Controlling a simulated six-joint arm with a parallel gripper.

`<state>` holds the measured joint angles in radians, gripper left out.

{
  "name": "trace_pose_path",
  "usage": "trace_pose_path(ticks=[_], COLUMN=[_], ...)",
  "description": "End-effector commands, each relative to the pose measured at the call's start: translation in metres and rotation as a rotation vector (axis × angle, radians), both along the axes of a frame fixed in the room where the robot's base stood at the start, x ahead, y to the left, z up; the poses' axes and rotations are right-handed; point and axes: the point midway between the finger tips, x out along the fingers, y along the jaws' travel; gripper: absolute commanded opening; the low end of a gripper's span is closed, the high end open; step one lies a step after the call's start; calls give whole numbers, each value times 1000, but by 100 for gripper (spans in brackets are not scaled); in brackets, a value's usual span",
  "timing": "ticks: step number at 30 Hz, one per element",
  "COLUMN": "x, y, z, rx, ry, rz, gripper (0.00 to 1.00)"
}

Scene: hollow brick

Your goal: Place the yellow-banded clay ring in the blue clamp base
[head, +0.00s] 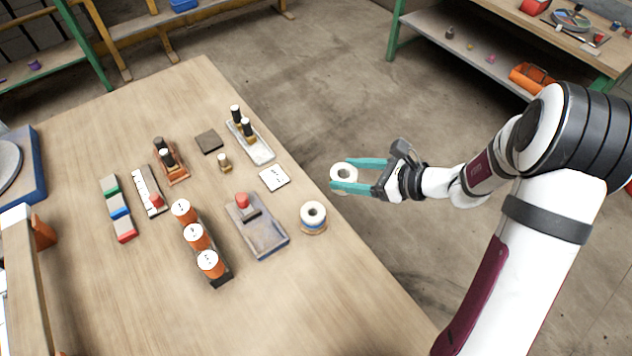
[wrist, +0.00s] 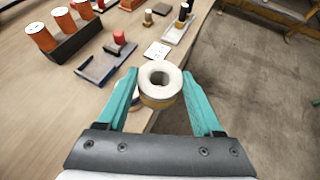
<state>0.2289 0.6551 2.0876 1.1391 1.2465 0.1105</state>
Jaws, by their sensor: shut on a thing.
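My gripper (head: 358,175) is shut on a pale clay ring (head: 344,169), holding it in the air by the table's right edge. In the wrist view the ring (wrist: 160,77) sits between the teal fingertips (wrist: 160,88), hole facing up, and a yellow-orange band shows on its lower side. The blue clamp base (head: 268,238), grey-blue with a red knob (head: 242,199), lies on the table, left of and nearer than the gripper in the head view. It also shows in the wrist view (wrist: 97,70), upper left of the held ring. Its slot looks empty.
A second pale ring (head: 313,213) with blue and orange bands stands right of the clamp base. Orange-sided cylinders in a dark rack (head: 221,275) stand to its left. A white card (head: 274,178) and a tray with black-topped pegs (head: 258,150) lie behind.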

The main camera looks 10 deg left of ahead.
Motion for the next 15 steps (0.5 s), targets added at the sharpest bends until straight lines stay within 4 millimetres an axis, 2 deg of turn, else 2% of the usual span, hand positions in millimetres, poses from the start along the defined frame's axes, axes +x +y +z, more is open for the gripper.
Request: trace_pose_path(ticks=[6,9,11,15], x=[-56,-78,-85,-96], y=[27,38,49,90], z=[8,10,6,-20], rx=[-3,-1,2,1], ry=[2,4,6,11], rz=[220,302,327,336], gripper=[6,6,6,6])
